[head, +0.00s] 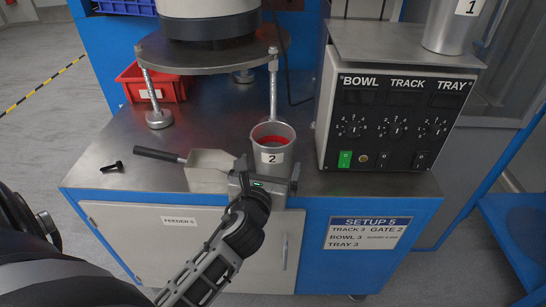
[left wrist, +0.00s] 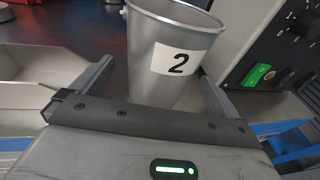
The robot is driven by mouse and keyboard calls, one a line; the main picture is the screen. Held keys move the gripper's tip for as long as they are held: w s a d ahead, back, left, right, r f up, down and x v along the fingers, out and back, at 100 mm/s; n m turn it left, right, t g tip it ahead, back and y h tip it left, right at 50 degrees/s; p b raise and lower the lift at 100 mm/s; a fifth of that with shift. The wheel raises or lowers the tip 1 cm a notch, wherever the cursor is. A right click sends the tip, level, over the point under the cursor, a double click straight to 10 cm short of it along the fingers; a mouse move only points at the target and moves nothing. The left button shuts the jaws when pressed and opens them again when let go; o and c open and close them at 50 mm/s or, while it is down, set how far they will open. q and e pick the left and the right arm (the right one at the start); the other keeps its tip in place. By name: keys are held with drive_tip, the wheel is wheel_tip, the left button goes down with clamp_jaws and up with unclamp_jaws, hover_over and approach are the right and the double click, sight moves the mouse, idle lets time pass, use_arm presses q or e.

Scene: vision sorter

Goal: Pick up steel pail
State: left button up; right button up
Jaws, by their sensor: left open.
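A steel pail with a white label "2" (head: 272,140) stands upright on the steel worktop near its front edge, with something red inside. It also shows in the left wrist view (left wrist: 150,65). My left gripper (head: 268,172) is open at the near side of this pail. In the left wrist view the fingers (left wrist: 156,88) lie on either side of the pail's lower body; whether they touch it I cannot tell. A second steel container labelled "1" (head: 452,30) stands on top of the control box.
A metal scoop (head: 210,160) with a dark handle lies just left of the pail. The control box (head: 385,125) stands close to its right. A round-plated feeder stand (head: 205,55) and a red bin (head: 152,88) are behind. A black bolt (head: 112,166) lies at the left.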

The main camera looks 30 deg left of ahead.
use_arm(q)
drive_tip(key=x, duration=0.4)
drive_tip(key=shift+w+f, duration=0.1)
drive_tip(key=c, duration=1.3)
drive_tip(key=shift+c, duration=1.1)
drive_tip(key=shift+r, duration=0.25)
